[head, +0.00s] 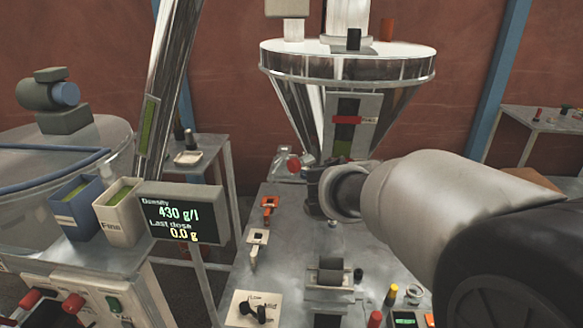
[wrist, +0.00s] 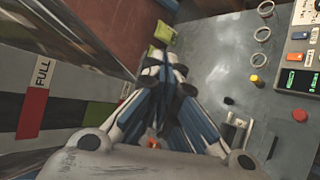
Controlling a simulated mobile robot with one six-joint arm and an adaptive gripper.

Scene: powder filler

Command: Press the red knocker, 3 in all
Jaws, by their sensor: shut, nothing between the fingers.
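The red knocker seems to be the round red knob (head: 293,163) at the lower left of the hopper cone (head: 300,100) in the head view. My arm reaches in from the right, and its end is just right of the knob. The fingers are mostly hidden in the head view. In the wrist view my gripper (wrist: 168,72) is shut and empty, its fingers pointing up the picture. A small orange-red spot (wrist: 152,143) shows between the finger links; I cannot tell whether it is the knocker. Contact with the knob cannot be made out.
A display (head: 180,215) reading 430 g/l and last dose 0.0 g stands at the left. The metal bench (head: 285,215) below carries an orange clamp (head: 269,203), a dial plate (head: 252,307) and small coloured buttons. In the wrist view, a FULL level strip (wrist: 37,95) is close at the left.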

